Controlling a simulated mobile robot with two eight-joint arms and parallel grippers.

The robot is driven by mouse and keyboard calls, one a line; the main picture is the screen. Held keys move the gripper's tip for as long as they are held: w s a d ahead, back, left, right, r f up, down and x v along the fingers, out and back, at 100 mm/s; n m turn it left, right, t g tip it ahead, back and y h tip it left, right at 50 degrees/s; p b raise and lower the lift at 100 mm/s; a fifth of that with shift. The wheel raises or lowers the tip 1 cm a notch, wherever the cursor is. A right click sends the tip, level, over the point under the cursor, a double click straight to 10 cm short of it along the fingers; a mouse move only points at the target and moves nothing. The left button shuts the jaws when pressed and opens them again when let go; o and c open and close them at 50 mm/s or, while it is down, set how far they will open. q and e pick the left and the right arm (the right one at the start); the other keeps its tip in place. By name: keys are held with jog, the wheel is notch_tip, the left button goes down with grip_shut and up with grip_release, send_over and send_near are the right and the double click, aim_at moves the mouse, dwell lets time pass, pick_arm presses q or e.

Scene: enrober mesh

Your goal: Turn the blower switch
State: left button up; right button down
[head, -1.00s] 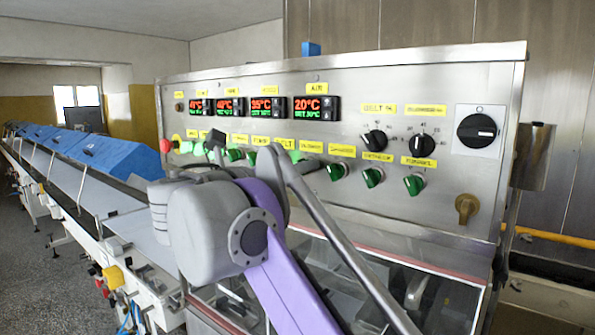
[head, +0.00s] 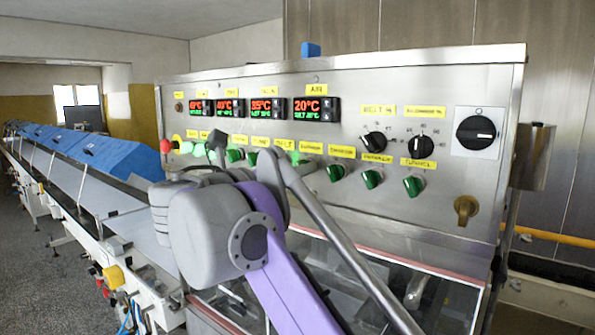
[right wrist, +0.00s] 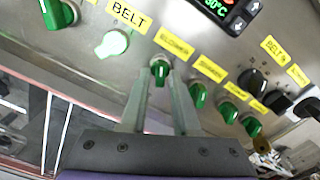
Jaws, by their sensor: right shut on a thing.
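In the right wrist view, a small green rotary switch (right wrist: 160,70) sits on the steel panel under a yellow label (right wrist: 174,42) too blurred to read surely. It is right of the lit green switch (right wrist: 112,43) under the "BELT" label. My right gripper (right wrist: 160,82) has one finger on each side of the small green switch and is shut on it. In the head view, my purple and grey right arm hides this switch and most of the gripper. My left gripper is not in view.
The control panel (head: 440,80) carries temperature displays (head: 316,109), more green switches (head: 372,179), black knobs (head: 421,145) and a large rotary switch (head: 476,132). A red button (head: 165,146) is at its left. A conveyor with blue covers (head: 120,152) runs to the far left.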

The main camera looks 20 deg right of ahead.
pick_arm(q)
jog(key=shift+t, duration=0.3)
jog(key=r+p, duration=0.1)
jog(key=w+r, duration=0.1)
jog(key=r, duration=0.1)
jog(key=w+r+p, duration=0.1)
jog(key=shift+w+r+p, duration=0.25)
jog(key=shift+p, duration=0.1)
pick_arm(e)
jog(key=m, duration=1.1)
jog(key=shift+w+a, duration=0.1)
jog(key=shift+w, duration=0.05)
jog(key=shift+r+m, duration=0.1)
jog(key=shift+m, duration=0.2)
jog(key=c, duration=0.9)
grip_release()
jog(key=shift+a, duration=0.1)
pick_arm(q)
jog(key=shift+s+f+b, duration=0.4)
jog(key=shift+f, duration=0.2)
pick_arm(e)
jog(key=v, duration=1)
jog(key=shift+s+a, duration=0.25)
